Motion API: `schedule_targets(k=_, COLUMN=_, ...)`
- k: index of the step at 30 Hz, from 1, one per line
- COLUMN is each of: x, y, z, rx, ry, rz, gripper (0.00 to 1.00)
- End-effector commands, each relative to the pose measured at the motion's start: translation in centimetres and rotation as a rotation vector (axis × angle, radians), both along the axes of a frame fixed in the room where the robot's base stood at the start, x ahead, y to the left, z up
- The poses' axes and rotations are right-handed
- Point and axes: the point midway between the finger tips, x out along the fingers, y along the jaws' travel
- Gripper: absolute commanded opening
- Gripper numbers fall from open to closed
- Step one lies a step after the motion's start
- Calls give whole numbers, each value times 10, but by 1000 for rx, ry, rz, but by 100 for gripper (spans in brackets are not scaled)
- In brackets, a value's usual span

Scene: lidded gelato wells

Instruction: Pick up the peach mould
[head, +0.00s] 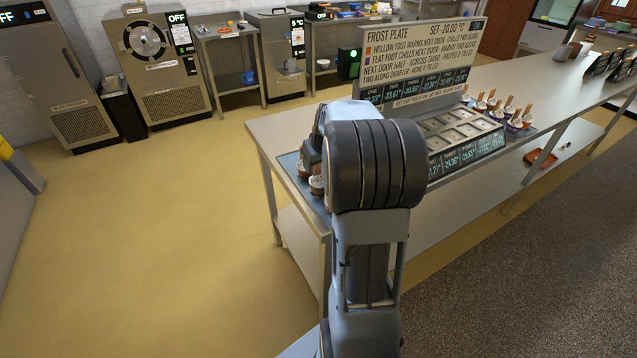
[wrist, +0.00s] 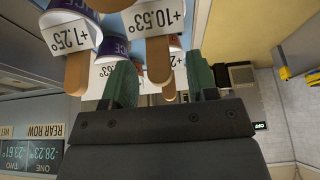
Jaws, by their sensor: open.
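Several moulds with wooden sticks and white temperature tags fill the top of the wrist view; one tag reads +7.25° (wrist: 76,38) and another +10.53° (wrist: 158,20). Their bodies are mostly cut off or hidden, so I cannot tell which is the peach mould. My gripper (wrist: 160,68) is open, its two green fingers apart, close to the sticks. One stick (wrist: 159,60) lies between the fingers in the picture; I cannot tell whether it touches them. In the head view my arm hides the gripper, and small moulds (head: 317,184) show at its left edge.
The frost plate (head: 462,128) with several wells and temperature displays stands on the steel counter (head: 270,130), under a sign (head: 425,55). Cups with wooden sticks (head: 508,112) stand right of it. The yellow floor (head: 150,220) left of the counter is clear.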

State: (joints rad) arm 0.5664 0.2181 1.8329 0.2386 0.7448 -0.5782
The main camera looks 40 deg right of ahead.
Motion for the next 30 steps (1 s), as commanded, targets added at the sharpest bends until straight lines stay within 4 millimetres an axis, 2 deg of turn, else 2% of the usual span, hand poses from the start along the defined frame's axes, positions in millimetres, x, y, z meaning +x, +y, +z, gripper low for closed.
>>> schedule_targets(k=5, x=6, y=-1, z=-15, rx=1, ry=0, rz=1, gripper=53)
schedule_targets(k=13, x=7, y=-1, z=-16, rx=-1, ry=-2, rz=1, gripper=53)
schedule_targets(k=30, x=7, y=-1, z=-16, rx=-1, ry=-2, rz=1, gripper=0)
